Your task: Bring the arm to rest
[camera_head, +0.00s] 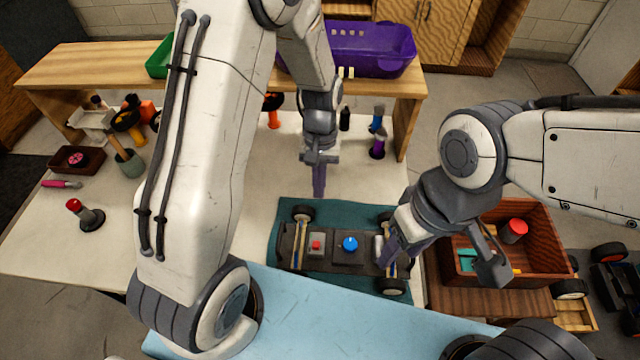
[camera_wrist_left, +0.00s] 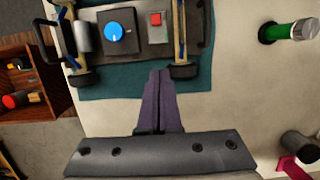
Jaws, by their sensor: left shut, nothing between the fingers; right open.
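My left gripper (camera_head: 319,188) is shut and empty, fingers pointing down above the white table just behind the teal mat (camera_head: 268,262). In the left wrist view its closed purple fingers (camera_wrist_left: 160,85) point at the mat's edge near the car. My right gripper (camera_head: 442,262) is open, one finger near the car's right end, the other over the wooden crate. Whether it touches the car I cannot tell. The RC car chassis (camera_head: 330,255) lies on the mat with a blue knob (camera_head: 349,244) and a red button (camera_head: 316,245); it also shows in the left wrist view (camera_wrist_left: 125,50).
The wooden crate (camera_head: 545,225) at the right holds a red-topped can. A purple basket (camera_head: 370,50) stands on the wooden shelf (camera_head: 90,68) at the back. Tools and bottles stand under the shelf and on the left of the table. The table around the left fingers is clear.

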